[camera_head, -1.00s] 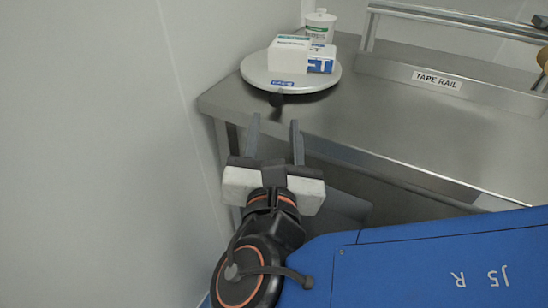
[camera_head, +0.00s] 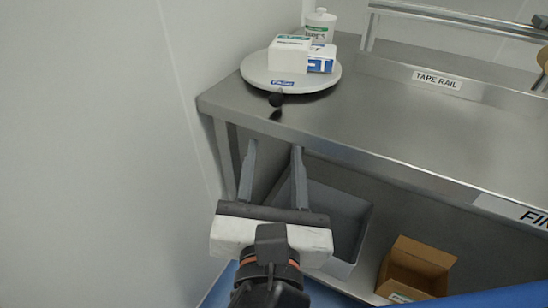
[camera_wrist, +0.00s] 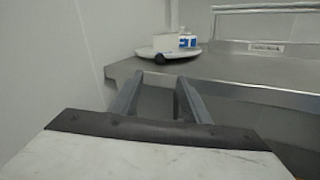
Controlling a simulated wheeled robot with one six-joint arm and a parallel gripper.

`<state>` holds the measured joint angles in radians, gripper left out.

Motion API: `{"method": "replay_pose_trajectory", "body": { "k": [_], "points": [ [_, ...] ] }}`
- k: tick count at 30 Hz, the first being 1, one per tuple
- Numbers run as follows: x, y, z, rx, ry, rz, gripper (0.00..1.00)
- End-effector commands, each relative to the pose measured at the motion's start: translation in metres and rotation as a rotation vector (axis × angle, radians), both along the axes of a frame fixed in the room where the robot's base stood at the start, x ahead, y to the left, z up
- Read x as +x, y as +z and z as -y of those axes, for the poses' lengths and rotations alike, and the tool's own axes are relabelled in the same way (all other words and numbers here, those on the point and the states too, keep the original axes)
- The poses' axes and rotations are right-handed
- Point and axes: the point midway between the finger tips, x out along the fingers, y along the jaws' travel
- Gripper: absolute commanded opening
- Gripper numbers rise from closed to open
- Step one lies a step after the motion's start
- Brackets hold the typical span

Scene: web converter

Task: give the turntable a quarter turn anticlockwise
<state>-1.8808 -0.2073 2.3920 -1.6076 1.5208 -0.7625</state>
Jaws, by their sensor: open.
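The turntable (camera_head: 262,78) is a round pale grey disc near the left front corner of the steel bench. It carries a small blue label and a dark knob (camera_head: 277,99) at its front edge. White and blue boxes (camera_head: 291,53) stand on it. My gripper (camera_head: 273,149) is open and empty, below and in front of the bench edge, apart from the turntable. In the wrist view the turntable (camera_wrist: 148,54) and its dark knob (camera_wrist: 159,59) show beyond the open fingers (camera_wrist: 158,78).
A white bottle (camera_head: 320,24) stands behind the boxes. The tape rail (camera_head: 400,72) runs along the back of the bench (camera_head: 400,130). A wall (camera_head: 100,130) is close on the left. Under the bench are a grey bin (camera_head: 345,225) and an open cardboard box (camera_head: 425,258).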

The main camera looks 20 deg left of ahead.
Motion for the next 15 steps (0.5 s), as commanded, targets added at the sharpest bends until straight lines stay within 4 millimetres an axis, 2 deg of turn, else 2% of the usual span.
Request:
{"method": "replay_pose_trajectory", "body": {
  "k": [2, 7, 11, 15],
  "points": [
    [0.000, 0.000, 0.000, 0.000, 0.000, 0.000, 0.43],
    [0.000, 0.001, -0.004, 0.044, -0.008, -0.019, 0.02],
    [0.000, 0.004, -0.017, 0.196, -0.033, -0.079, 0.00],
    [0.001, 0.010, -0.036, 0.448, -0.076, -0.168, 0.00]
  ]
}}
